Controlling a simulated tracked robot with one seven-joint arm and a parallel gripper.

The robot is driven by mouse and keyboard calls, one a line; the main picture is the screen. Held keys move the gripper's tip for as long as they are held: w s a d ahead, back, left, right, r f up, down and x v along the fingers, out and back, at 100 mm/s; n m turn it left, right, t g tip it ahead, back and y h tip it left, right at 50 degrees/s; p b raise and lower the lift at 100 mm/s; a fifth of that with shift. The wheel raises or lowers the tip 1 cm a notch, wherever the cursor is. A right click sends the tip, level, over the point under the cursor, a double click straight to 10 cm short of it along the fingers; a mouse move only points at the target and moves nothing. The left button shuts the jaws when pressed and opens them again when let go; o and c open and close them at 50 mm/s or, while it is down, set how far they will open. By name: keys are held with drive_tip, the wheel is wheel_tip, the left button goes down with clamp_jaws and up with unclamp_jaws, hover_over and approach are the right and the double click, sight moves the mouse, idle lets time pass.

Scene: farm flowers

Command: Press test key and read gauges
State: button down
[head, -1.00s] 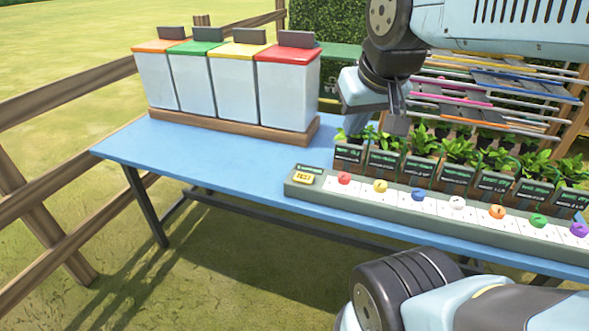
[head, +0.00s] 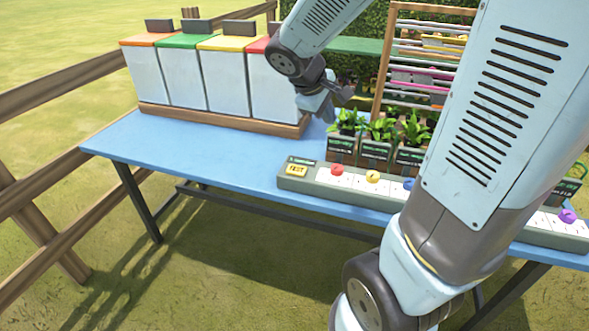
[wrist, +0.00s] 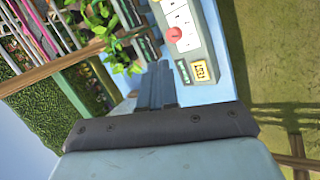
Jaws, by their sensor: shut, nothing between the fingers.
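The yellow test key (head: 296,170) sits at the left end of a long grey-green panel (head: 293,185) on the blue table. It also shows in the wrist view (wrist: 200,71), to the right of my fingers. My gripper (head: 328,110) is shut and empty, held above the table behind the key and apart from it. Its fingers (wrist: 158,75) lie together in the wrist view. Dark plates with green marks, possibly the gauges, front the plant pots (head: 341,150) behind the panel; their readings are too small to tell. My arm hides the panel's middle and several pots.
Coloured knobs, including a red one (head: 337,170), line the panel. Several white bins (head: 185,75) with coloured lids stand on a wooden base at the back left. A rack (head: 383,60) with coloured rods stands behind the pots. The table's front left (head: 190,150) is clear.

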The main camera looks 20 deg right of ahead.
drive_tip(key=w+a+f+n+h, duration=0.2)
drive_tip(key=w+f+n, duration=0.2)
drive_tip(key=w+f, duration=0.35)
drive_tip(key=n+t, duration=0.2)
drive_tip(key=n, duration=0.2)
hover_over(295, 171)
drive_tip(key=f, duration=0.4)
drive_tip(key=shift+w+f, duration=0.2)
drive_tip(key=shift+f, duration=0.2)
drive_tip(key=shift+f, duration=4.4)
drive_tip(key=shift+s+f, duration=0.15)
drive_tip(key=shift+f, duration=0.65)
drive_tip(key=shift+r, duration=0.9)
drive_tip(key=shift+r, duration=2.5)
